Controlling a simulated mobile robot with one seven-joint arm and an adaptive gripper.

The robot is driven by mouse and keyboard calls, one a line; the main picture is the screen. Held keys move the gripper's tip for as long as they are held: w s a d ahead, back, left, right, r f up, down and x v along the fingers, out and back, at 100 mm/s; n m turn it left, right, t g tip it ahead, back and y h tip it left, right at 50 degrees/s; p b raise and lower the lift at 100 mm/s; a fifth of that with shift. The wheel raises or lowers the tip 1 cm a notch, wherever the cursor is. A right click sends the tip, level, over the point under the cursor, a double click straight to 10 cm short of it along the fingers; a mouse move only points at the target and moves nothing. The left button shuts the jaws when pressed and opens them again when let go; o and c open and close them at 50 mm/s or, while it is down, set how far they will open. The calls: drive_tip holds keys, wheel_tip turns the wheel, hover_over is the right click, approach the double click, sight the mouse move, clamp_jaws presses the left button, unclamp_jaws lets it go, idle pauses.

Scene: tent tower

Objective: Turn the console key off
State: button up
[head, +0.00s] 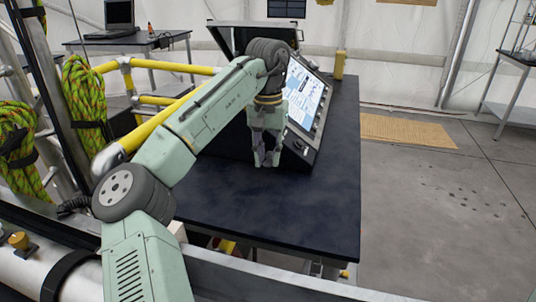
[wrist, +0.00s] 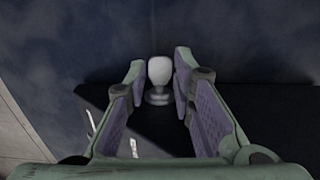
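The console (head: 307,100) stands on the dark table, with its lit screen tilted to the right. My gripper (head: 266,162) is in front of the console's near end, pointing down beside it. In the wrist view, my gripper (wrist: 160,72) is open, its two purple-padded fingers apart. A small pale grey knob-shaped piece (wrist: 159,73) on a round base sits between the fingertips, with a narrow gap on each side. It may be the console key, but I cannot be sure. In the head view the key is not clearly seen.
The table (head: 320,200) has clear dark surface in front of and right of the console. A yellow cylinder (head: 339,66) stands at its back edge. Yellow railing (head: 140,130) and coiled green ropes (head: 83,100) are at the left. Open floor lies to the right.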

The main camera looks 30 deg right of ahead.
clamp_jaws()
drive_tip(key=shift+w+a+g+h, duration=0.1)
drive_tip(key=shift+w+g+h, duration=0.05)
drive_tip(key=shift+g+h, duration=0.4)
drive_tip(key=o, duration=0.5)
unclamp_jaws()
